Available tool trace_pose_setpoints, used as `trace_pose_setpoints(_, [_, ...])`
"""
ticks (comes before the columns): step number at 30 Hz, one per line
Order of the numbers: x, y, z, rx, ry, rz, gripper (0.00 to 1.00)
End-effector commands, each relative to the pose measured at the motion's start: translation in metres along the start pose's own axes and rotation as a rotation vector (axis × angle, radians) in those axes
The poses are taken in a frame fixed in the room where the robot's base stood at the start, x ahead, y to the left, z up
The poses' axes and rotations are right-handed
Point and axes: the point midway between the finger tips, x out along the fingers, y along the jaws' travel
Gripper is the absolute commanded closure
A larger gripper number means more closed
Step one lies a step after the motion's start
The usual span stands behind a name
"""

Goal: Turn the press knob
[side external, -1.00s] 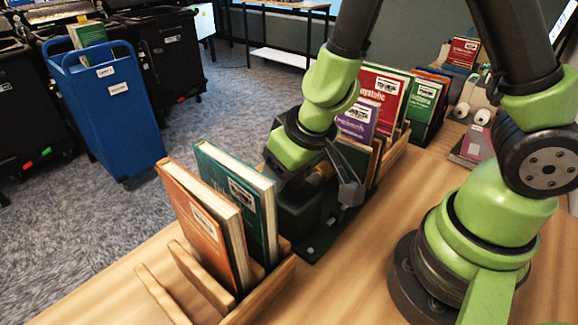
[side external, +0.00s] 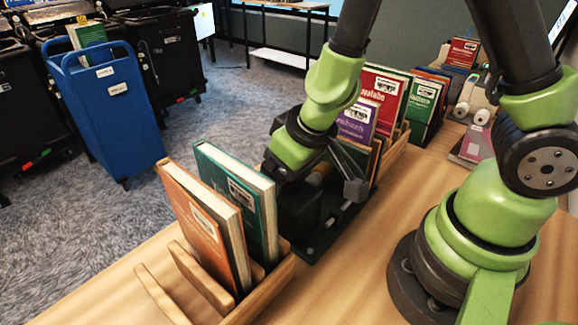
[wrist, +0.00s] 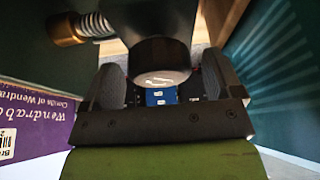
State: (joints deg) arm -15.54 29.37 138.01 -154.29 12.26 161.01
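The press knob (wrist: 160,62) is a dark round knob with a pale mark on its face, seen in the wrist view. It belongs to a dark press (side external: 300,210) on the wooden table, between the book racks. My gripper (wrist: 160,90) has one finger on either side of the knob. The fingers stand apart by about the knob's width, and I cannot tell whether both touch it. In the side view my gripper (side external: 322,178) is low over the press and hides most of the knob.
A teal book (side external: 240,195) and an orange book (side external: 205,230) stand in a wooden rack (side external: 265,297) at the near left. A purple book (side external: 357,122) and other books stand close behind my gripper. The wrist view shows books crowding both sides.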

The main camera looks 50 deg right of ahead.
Motion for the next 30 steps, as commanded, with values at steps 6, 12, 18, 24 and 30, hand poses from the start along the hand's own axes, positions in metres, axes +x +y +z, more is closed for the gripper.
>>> trace_pose_setpoints(6, [0.0002,0.0000,0.0000,0.006,0.000,0.002,0.15])
trace_pose_setpoints(12, [0.0002,-0.0005,-0.0001,0.056,0.000,0.023,0.15])
trace_pose_setpoints(18, [0.0003,-0.0010,-0.0004,0.150,0.001,0.062,0.15])
trace_pose_setpoints(24, [0.0004,-0.0013,-0.0003,0.257,0.001,0.107,0.15])
trace_pose_setpoints(30, [0.0005,-0.0018,-0.0002,0.381,0.000,0.158,0.15])
